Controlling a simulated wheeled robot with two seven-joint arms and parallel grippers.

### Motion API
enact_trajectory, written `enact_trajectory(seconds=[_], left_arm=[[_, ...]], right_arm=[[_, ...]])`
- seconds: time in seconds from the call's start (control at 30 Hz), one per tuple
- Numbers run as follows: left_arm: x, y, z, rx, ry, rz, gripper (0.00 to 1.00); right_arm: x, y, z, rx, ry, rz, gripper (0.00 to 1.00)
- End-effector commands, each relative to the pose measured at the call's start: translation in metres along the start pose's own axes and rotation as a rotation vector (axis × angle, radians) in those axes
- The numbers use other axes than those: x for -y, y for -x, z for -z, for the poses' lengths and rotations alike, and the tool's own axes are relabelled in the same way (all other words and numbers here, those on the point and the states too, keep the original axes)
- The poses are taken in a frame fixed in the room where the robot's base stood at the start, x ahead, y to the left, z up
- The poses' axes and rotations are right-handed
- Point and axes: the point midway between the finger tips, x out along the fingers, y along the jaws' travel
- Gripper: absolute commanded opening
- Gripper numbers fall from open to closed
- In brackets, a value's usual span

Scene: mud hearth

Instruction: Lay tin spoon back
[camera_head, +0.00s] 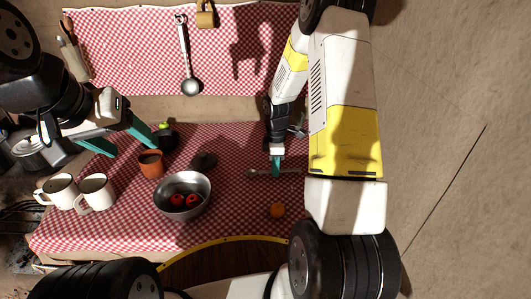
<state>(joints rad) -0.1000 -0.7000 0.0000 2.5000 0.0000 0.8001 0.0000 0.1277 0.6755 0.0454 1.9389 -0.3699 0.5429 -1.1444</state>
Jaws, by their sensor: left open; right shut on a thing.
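A tin spoon (259,173) lies low over the red checked cloth, at the right part of the near table. My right gripper (276,170) is shut on its handle, with the teal fingertips around it. Whether the spoon touches the cloth is hard to tell. My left gripper (121,142) is open and empty, its two teal fingers apart above the left side of the table, near a terracotta cup.
A metal bowl (204,203) with red tomatoes stands mid-table, with the terracotta cup (151,164) behind it. White mugs (96,191) stand at left.

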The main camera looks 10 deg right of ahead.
Motion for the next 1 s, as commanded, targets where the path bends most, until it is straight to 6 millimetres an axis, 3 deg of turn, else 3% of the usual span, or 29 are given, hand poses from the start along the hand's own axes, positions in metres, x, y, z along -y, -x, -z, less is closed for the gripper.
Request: enact_trajectory(seconds=[0.87, 0.9, 1.0], left_arm=[[0.0, 0.0, 0.0, 0.0, 0.0, 0.0, 0.64], [0.0, 0.0, 0.0, 0.0, 0.0, 0.0, 0.64], [0.0, 0.0, 0.0, 0.0, 0.0, 0.0, 0.64]], right_arm=[[0.0, -0.013, 0.0, 0.0, -0.001, 0.0, 0.0], [0.0, -0.013, 0.0, 0.0, -0.001, 0.0, 0.19], [0.0, -0.013, 0.0, 0.0, -0.001, 0.0, 0.39]])
